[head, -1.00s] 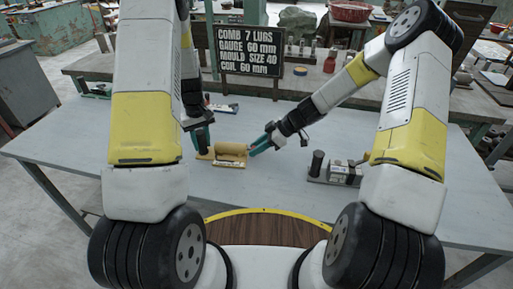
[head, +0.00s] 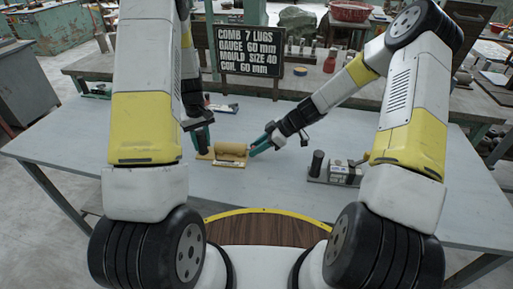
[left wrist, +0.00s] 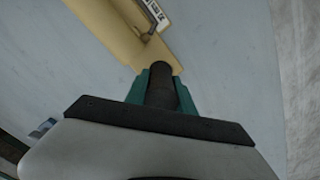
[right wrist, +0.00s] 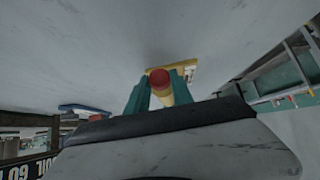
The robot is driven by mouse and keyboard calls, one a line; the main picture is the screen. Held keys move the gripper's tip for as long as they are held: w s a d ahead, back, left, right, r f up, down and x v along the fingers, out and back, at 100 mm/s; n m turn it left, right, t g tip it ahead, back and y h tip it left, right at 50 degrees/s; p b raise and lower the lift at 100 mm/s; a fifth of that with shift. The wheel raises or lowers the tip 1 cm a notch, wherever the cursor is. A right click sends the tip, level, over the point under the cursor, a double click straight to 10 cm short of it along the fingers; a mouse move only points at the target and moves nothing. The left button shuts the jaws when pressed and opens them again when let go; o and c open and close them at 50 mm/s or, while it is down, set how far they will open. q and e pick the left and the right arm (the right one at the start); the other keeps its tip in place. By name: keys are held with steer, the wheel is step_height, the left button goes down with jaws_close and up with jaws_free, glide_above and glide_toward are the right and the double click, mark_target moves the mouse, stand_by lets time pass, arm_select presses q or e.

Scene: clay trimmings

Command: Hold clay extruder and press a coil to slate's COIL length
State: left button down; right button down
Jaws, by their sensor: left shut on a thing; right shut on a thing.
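The clay extruder (head: 231,149) is a tan cylinder lying across the table over a tan board with a pale marked strip (head: 229,165) along its front. My left gripper (head: 203,143) is at its left end; in the left wrist view it is shut on a dark round grip (left wrist: 161,88). My right gripper (head: 256,147) is at its right end; in the right wrist view its teal fingers are shut on a yellow rod with a red end (right wrist: 159,77). The slate (head: 248,50) reads COIL 60 mm. I cannot make out a coil.
A blue-and-white tool (head: 224,108) lies behind the extruder. A block with a dark post (head: 317,163) stands on a base at the right. Another small item (head: 97,92) lies at the far left. The table (head: 270,190) is clear in front.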

steer(key=shift+d, duration=0.35)
steer(key=c, duration=1.1)
jaws_free()
steer(key=v, duration=1.2)
steer(key=shift+w, duration=0.1)
